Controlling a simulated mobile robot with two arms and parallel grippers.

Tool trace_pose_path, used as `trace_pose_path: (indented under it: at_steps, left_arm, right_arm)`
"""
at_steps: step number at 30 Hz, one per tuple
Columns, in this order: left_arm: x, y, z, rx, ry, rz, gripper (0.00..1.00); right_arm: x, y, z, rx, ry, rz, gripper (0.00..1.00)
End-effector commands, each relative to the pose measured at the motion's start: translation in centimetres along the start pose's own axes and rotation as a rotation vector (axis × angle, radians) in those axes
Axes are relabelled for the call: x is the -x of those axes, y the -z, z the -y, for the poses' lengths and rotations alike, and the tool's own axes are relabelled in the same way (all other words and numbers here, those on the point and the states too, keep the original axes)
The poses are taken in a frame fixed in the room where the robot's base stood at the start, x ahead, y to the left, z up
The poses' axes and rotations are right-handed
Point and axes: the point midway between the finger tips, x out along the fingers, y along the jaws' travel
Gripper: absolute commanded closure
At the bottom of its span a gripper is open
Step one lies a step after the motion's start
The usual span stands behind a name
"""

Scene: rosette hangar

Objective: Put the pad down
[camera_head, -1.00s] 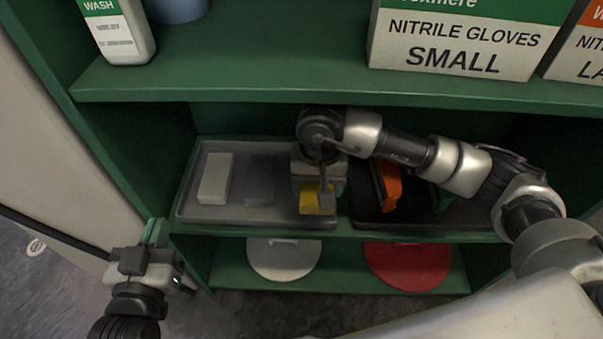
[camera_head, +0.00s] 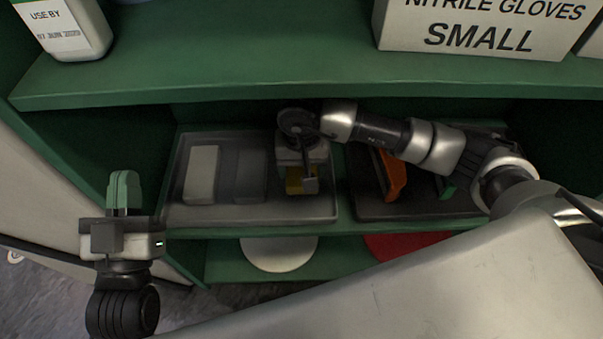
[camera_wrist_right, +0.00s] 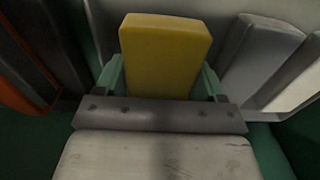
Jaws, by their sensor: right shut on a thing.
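A yellow pad (camera_head: 301,181) is at the right end of the grey tray (camera_head: 260,214) on the middle shelf, mostly hidden under my right gripper (camera_head: 303,186). In the right wrist view the yellow pad (camera_wrist_right: 165,55) stands between the green fingers of my right gripper (camera_wrist_right: 163,75), which is shut on it. I cannot tell whether the pad touches the tray floor. A white pad (camera_head: 202,174) and a dark grey pad (camera_head: 250,176) lie in the tray to its left. My left gripper (camera_head: 124,190) is empty in front of the shelf's left side; its finger gap is not visible.
A dark tray (camera_head: 420,209) with an orange-handled item (camera_head: 395,176) and a green one is to the right. The upper shelf edge (camera_head: 250,90) runs above my right arm, bearing a glove box (camera_head: 475,28) and a bottle (camera_head: 65,27). Round white and red things are below.

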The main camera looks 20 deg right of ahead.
Motion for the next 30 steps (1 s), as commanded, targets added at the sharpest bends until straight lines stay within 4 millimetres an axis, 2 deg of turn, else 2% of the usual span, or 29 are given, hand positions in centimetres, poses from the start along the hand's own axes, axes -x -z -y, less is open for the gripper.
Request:
trace_pose_path:
  at_steps: [1,6,24,25,29,30]
  left_arm:
    - [0.1,0.3,-0.1,0.002,-0.002,-0.046,1.0]
    - [0.3,2.0,-0.3,0.007,-0.008,-0.176,1.0]
    - [0.5,3.1,-0.5,0.01,-0.011,-0.269,1.0]
    - [0.5,3.2,-0.5,0.01,-0.011,-0.273,1.0]
    - [0.5,3.2,-0.5,0.01,-0.011,-0.271,1.0]
    - [0.5,3.2,-0.5,0.01,-0.011,-0.27,1.0]
  right_arm:
    - [-1.1,-0.1,0.0,-0.001,-0.001,0.003,0.49]
    - [-2.8,0.0,0.0,0.0,-0.001,0.002,0.49]
    - [-3.2,0.0,0.0,0.0,0.0,0.0,0.49]
    - [-3.2,0.0,0.0,0.0,0.0,0.0,0.26]
    - [-3.2,0.0,0.0,0.0,-0.001,0.0,0.06]
    - [-3.2,0.0,0.0,0.0,-0.001,0.0,0.05]
